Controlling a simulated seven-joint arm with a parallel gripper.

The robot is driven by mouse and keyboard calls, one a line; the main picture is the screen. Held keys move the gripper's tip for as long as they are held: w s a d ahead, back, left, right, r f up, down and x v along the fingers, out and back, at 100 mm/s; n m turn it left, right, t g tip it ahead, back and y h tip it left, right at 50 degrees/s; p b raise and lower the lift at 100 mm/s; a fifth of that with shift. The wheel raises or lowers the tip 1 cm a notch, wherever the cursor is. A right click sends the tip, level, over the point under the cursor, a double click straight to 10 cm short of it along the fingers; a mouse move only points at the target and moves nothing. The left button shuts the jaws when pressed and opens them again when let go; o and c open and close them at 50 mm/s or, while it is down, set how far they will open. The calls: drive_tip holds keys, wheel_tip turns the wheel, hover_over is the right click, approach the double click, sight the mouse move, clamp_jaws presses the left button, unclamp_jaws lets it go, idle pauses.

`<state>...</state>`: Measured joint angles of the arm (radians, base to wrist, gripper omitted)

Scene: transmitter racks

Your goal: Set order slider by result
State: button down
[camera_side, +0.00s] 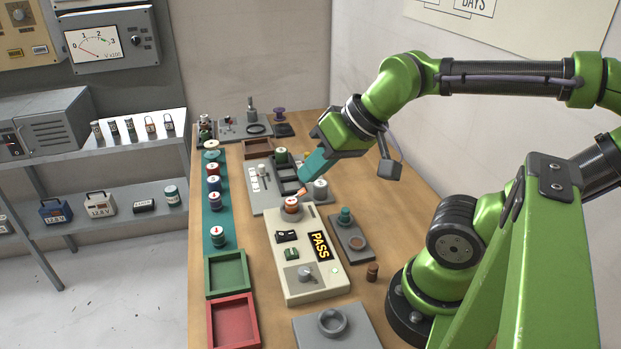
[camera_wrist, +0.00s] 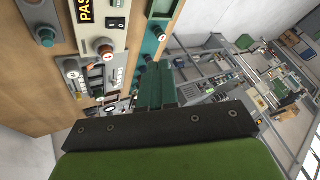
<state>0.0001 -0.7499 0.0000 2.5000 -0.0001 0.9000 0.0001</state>
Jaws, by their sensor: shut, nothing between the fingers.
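The grey panel (camera_side: 262,198) lies mid-table behind the tester. A slider (camera_side: 262,171) with a small pale knob stands beside a column of white labels on its left part. Its exact setting is too small to read. The cream tester (camera_side: 305,258) shows PASS on its display (camera_side: 320,246), and a green lamp is lit. A white-and-red canister (camera_side: 291,204) sits on the tester's far end. My gripper (camera_side: 305,184) is shut and empty, above the panel's right side. Its teal fingers (camera_wrist: 158,72) also show in the wrist view, pressed together.
Several canisters (camera_side: 214,187) stand in a row on the teal strip at left. An empty green tray (camera_side: 227,273) and red tray (camera_side: 233,318) lie in front of them. A small grey plate (camera_side: 352,243) with a teal knob lies right of the tester. Bare wood (camera_side: 375,200) is free at right.

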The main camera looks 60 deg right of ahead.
sight(308, 153)
drive_tip(key=c, duration=1.8)
unclamp_jaws()
